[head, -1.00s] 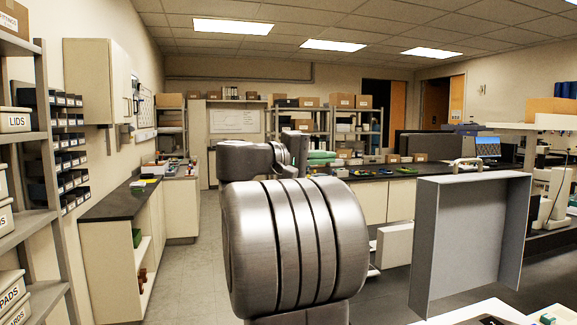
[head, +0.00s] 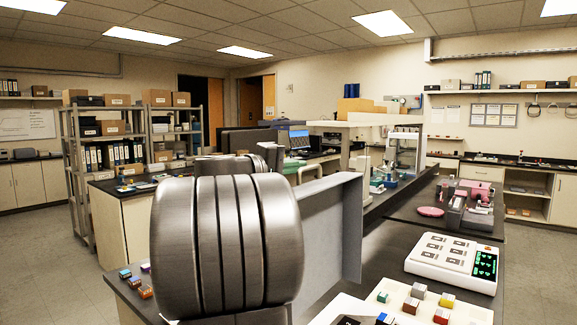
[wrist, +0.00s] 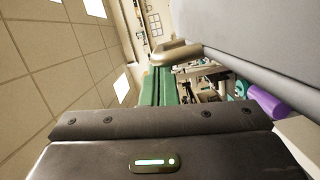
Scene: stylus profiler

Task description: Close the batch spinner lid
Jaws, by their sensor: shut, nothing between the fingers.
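The batch spinner lid (head: 335,225) is a grey, shallow box-like panel standing raised and upright, just right of my arm in the head view. My arm hides its left part. In the wrist view a large smooth grey surface (wrist: 270,45), which looks like the lid, fills the upper right. A rounded metal bar (wrist: 178,50), which looks like its handle, juts from its edge. My gripper (wrist: 160,125) shows as a dark body across the bottom of the wrist view, close to the lid. It is shut and empty. Whether it touches the lid cannot be told.
A white device with a keypad (head: 452,260) stands on the dark bench to the right. Small coloured blocks (head: 418,291) sit on a white tray in front of it. A pink and grey instrument (head: 468,205) is farther back. Open floor (head: 50,255) lies to the left.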

